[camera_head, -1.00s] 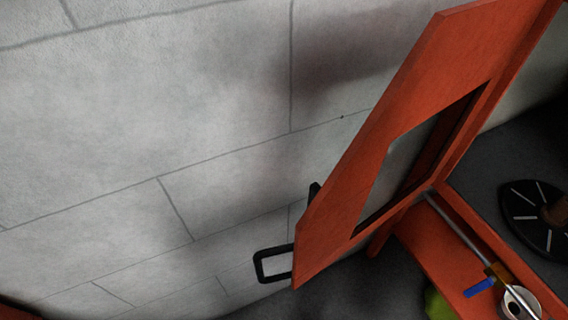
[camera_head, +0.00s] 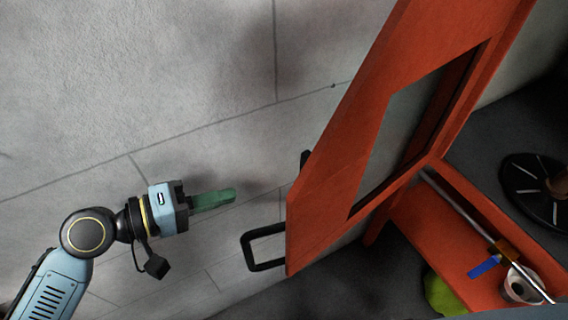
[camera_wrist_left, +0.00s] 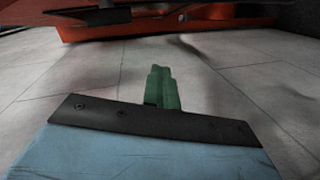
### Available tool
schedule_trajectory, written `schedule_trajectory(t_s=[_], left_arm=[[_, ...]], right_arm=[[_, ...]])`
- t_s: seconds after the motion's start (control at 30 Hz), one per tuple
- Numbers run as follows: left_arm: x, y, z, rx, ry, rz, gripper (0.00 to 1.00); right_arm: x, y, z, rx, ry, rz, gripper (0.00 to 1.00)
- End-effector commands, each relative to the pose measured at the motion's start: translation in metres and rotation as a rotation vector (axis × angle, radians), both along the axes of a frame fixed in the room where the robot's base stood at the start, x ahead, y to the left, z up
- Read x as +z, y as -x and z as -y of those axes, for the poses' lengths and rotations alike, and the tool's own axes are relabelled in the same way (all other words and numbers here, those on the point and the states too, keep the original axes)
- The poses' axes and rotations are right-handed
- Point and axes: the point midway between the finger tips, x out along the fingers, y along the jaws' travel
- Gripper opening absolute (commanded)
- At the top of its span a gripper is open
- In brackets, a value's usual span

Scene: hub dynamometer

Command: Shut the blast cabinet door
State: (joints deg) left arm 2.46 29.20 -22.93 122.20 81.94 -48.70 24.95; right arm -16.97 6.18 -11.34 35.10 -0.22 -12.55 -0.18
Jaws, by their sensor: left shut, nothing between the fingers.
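The blast cabinet door (camera_head: 335,190) is an orange-red panel with a dark-framed window (camera_head: 415,125). It stands open, swung out from the orange cabinet (camera_head: 440,235) at the right. A black handle (camera_head: 262,248) sticks out from the door's lower left edge. My left gripper (camera_head: 232,193), with green fingers, is shut and empty. It is left of the door and handle, apart from both. In the left wrist view the shut green fingers (camera_wrist_left: 162,80) point toward an orange edge (camera_wrist_left: 170,28) at the top. My right gripper is not in view.
Grey tiled floor (camera_head: 120,80) lies clear left of the door. On the right are a blue-handled valve (camera_head: 484,267), a white round part (camera_head: 520,287), a green object (camera_head: 440,294) and a dark slotted disc (camera_head: 535,188).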

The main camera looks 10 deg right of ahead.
Motion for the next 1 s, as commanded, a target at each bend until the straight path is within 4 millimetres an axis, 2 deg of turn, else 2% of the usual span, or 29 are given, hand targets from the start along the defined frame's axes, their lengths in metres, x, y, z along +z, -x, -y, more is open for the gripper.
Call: schedule_trajectory(t_s=[0.03,0.1,0.3,0.43,0.57,0.73,0.93,1.0], left_arm=[[0.016,-0.002,0.0,-0.015,0.053,-0.027,0.0],[0.034,-0.006,0.001,-0.026,0.128,-0.079,0.0],[0.062,-0.017,-0.003,-0.028,0.255,-0.187,0.0],[0.067,-0.021,0.003,-0.027,0.276,-0.205,0.0],[0.068,-0.025,0.022,-0.028,0.279,-0.205,0.0],[0.069,-0.034,0.058,-0.027,0.279,-0.203,0.0],[0.068,-0.044,0.098,-0.027,0.276,-0.203,0.0],[0.067,-0.029,0.101,-0.027,0.273,-0.206,0.0]], right_arm=[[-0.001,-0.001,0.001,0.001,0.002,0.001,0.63],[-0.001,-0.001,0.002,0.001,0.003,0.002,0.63],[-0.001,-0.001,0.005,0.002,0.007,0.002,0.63],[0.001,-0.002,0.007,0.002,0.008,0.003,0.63],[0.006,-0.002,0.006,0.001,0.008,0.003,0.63],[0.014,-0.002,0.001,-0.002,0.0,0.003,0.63],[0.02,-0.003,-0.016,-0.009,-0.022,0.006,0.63],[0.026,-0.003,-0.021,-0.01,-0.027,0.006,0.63]])
